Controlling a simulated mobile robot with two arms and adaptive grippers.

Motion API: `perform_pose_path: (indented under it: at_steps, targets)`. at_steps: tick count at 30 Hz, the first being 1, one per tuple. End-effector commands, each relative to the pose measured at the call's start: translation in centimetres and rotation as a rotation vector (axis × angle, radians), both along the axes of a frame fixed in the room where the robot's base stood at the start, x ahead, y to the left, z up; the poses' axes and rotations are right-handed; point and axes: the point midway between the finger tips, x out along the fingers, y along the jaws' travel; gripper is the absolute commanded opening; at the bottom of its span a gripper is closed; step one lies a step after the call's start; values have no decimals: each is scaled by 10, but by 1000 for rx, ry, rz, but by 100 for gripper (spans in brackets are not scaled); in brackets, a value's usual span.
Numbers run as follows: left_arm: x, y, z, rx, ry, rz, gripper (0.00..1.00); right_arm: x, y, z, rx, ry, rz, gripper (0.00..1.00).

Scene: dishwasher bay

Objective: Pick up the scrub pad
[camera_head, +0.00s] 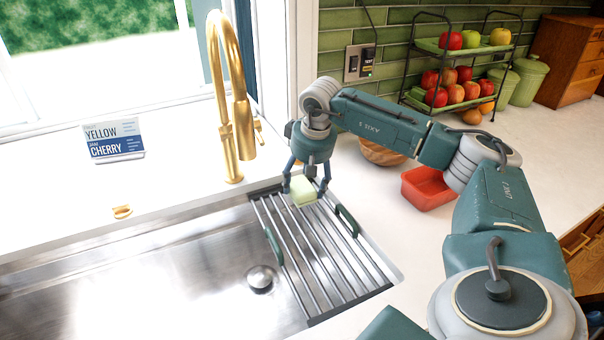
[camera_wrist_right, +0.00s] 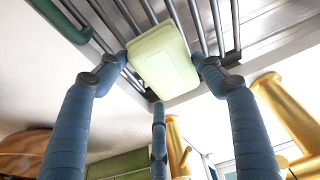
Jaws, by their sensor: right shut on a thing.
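The scrub pad (camera_head: 303,191) is a pale yellow-green block over the back end of the metal drying rack (camera_head: 318,248). My right gripper (camera_head: 305,188) points down and is shut on the scrub pad, with its fingers on either side. In the right wrist view, the scrub pad (camera_wrist_right: 163,62) sits between the blue fingers, with the rack bars behind it. I cannot tell whether the pad still touches the rack. My left gripper is not in view.
The rack spans the right part of the steel sink (camera_head: 150,275). A gold faucet (camera_head: 228,110) stands close to the left of my right gripper. A red container (camera_head: 427,190) and a wooden bowl (camera_head: 378,153) are on the counter at right, near my right arm.

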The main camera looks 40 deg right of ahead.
Motion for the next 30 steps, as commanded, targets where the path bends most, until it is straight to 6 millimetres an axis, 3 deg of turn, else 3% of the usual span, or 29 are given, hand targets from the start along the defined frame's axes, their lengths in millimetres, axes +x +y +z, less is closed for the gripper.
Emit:
perform_pose_path:
  at_steps: [9, 15, 21, 30]
  targets:
    - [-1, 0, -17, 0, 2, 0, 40, -66, 42, -2, -4, -2, 1, 39]
    - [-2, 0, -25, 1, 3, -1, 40, -94, 62, -1, -2, -4, 0, 39]
    - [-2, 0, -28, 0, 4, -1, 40, -108, 72, 1, -1, -4, -1, 39]
    - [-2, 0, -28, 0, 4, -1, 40, -111, 73, 1, -1, -4, -2, 39]
